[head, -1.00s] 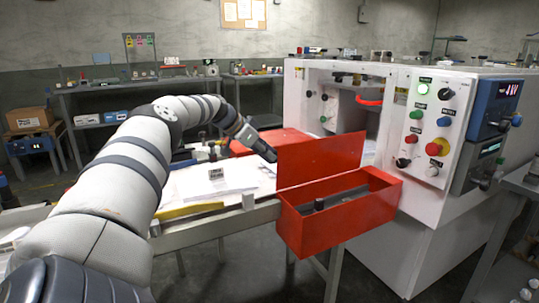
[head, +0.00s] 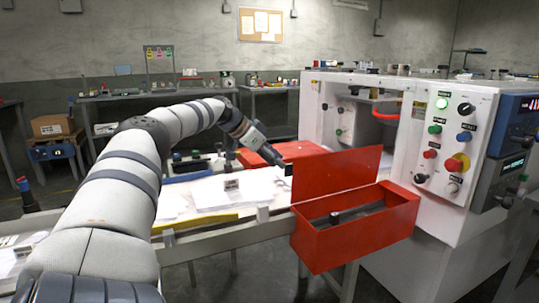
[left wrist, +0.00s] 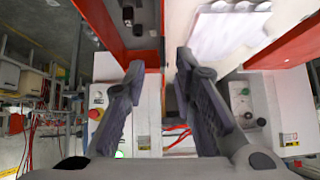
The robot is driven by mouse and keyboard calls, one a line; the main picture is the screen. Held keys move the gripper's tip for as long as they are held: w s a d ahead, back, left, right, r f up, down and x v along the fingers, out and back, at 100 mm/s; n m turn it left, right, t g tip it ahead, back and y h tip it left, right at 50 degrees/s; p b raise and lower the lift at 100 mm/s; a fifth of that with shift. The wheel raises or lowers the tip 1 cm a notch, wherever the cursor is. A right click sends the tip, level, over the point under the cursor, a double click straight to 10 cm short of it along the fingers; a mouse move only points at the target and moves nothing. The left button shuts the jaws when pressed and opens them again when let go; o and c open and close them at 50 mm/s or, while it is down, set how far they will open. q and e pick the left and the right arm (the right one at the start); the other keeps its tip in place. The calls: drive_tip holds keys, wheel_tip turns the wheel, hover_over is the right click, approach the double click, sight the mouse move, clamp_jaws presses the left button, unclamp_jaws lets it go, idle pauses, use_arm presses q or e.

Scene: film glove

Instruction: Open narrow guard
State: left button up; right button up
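A red upright panel (head: 335,172) stands along the back of an open red box (head: 350,236) at the front of the machine. I cannot tell for sure which red part is the narrow guard. My left gripper (head: 286,168) is close to the panel's upper left corner in the head view. In the left wrist view its two fingers (left wrist: 158,64) are apart, and a thin red edge (left wrist: 162,22) shows between and beyond the tips. Contact cannot be made out. The open box also shows in the left wrist view (left wrist: 101,24). My right gripper is not in view.
A second red cover (head: 290,151) lies flat behind the panel. White sheets (head: 212,193) lie on the bench left of the panel. The white machine with its button panel (head: 446,150) stands at the right. Open floor shows below the bench.

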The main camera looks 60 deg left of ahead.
use_arm(q)
drive_tip(key=shift+v, duration=1.65)
drive_tip(key=shift+a, duration=0.15)
